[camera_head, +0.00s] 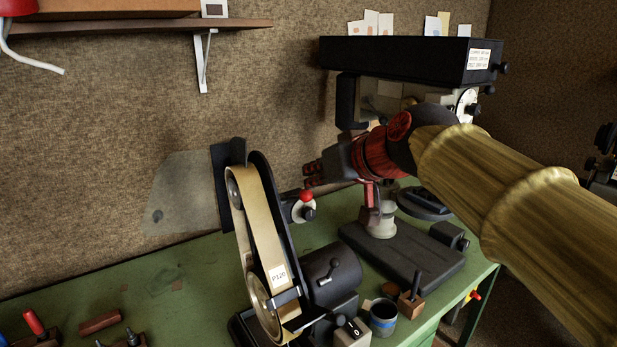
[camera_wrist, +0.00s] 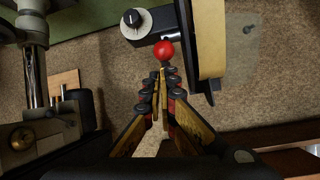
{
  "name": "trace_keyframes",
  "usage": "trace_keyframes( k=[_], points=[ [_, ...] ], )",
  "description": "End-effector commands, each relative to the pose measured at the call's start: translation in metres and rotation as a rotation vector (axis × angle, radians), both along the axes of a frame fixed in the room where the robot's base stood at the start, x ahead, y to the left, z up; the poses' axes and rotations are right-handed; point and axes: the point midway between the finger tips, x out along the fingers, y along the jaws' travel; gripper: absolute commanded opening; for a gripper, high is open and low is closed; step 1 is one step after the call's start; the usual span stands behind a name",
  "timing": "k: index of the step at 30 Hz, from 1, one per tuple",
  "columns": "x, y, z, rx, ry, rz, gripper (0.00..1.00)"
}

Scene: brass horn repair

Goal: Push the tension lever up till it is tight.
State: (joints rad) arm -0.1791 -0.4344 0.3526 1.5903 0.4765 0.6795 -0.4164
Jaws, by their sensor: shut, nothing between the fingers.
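The belt grinder (camera_head: 265,225) stands on the green bench, its sanding belt marked P120. The tension lever's red ball knob (camera_head: 306,195) sits at the right side of the grinder's upright arm, above a pale round part with a dark knob. My gripper (camera_head: 311,176) is shut and empty, its fingertips just above and right of the red knob. In the wrist view the red knob (camera_wrist: 164,52) lies just beyond the shut fingertips (camera_wrist: 161,76). I cannot tell whether they touch. The lever's shaft is mostly hidden behind the knob in the wrist view.
A drill press (camera_head: 410,60) stands behind my arm, its dark base (camera_head: 405,260) on the bench. A blue-banded cup (camera_head: 383,317) and a small wooden block (camera_head: 410,303) stand right of the grinder's motor. A wall shelf (camera_head: 140,27) hangs at upper left.

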Motion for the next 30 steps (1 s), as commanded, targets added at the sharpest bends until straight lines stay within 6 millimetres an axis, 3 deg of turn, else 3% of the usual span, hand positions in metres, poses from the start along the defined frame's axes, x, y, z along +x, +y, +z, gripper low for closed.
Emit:
trace_keyframes(
  k=[10, 30],
  points=[
    [-0.005, -0.003, -0.019, 0.0, 0.004, 0.001, 0.0],
    [-0.004, -0.003, -0.017, -0.001, 0.005, 0.001, 0.0]
  ],
)
